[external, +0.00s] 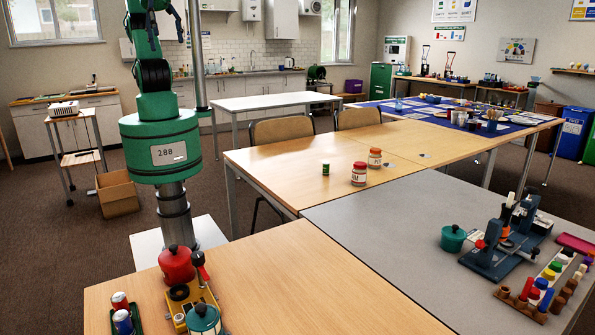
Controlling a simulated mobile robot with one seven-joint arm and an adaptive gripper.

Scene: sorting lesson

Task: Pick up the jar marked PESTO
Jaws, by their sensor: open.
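Two jars with white labels stand upright on the wooden table (268,172) in the external view. The nearer jar (359,175) has a red lid, and its label seems to end in "AM". The jar behind it to the right (375,158) has an orange-brown lid; its label is too small to read surely, so I cannot confirm that it says PESTO. A small dark green cylinder (325,169) stands to the left of both, apart from them. My arm rises at the left, and its upper part leaves the top of the picture. My gripper does not show.
A grey table (395,235) with a green pot (453,238) and a dark blue apparatus (507,236) lies in front of the jars. A nearer wooden table (290,290) holds red and teal pots. Two chairs stand behind the jars' table.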

